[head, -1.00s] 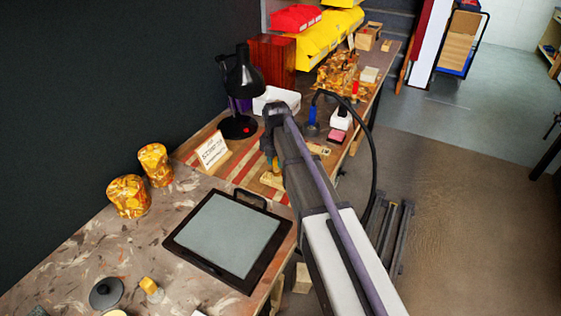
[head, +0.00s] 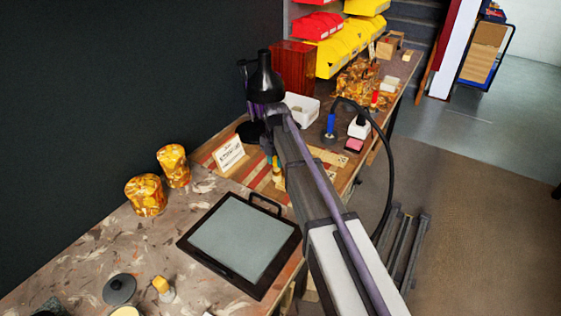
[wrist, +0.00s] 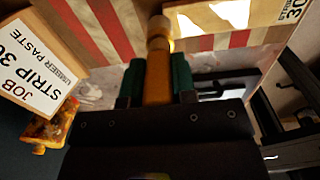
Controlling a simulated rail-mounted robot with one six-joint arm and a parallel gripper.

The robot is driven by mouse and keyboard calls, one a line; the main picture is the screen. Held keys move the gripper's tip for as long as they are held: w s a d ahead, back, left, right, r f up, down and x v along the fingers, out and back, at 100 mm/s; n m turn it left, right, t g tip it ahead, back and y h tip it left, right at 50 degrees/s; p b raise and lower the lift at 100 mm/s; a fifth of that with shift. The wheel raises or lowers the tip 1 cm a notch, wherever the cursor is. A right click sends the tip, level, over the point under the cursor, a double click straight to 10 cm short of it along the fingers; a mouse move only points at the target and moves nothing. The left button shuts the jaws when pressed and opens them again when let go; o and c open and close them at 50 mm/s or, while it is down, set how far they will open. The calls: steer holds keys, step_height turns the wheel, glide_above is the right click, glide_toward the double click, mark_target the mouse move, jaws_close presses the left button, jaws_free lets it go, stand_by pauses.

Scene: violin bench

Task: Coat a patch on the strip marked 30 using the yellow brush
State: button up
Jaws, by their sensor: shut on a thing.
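My gripper (wrist: 155,80) is shut on the yellow brush (wrist: 158,68), whose handle stands between the green fingertips. In the head view the brush (head: 279,178) shows small below my arm, over the striped part of the bench. The strip marked 30 (wrist: 265,22) is pale wood with a bright white area and lies at the upper right of the wrist view. The brush's far end is close to the strip's left end; I cannot tell whether they touch. The job card (head: 229,153) reads strip 30, umber paste; it also stands left in the wrist view (wrist: 35,70).
A grey-topped black tray (head: 240,238) lies on the near bench. Two amber mottled pots (head: 146,195) stand near the wall. A black lamp (head: 263,80), a white bin (head: 301,108) and a blue-handled tool (head: 331,124) are beyond my arm. A dark lid (head: 120,289) lies at the front.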

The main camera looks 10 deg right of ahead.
step_height(320, 180, up, 6)
steer(key=p, duration=0.6)
step_height(320, 180, up, 3)
steer(key=p, duration=0.3)
steer(key=shift+r, duration=0.1)
steer(key=shift+d+f, duration=0.1)
steer(key=shift+f, duration=0.1)
stand_by(0.3)
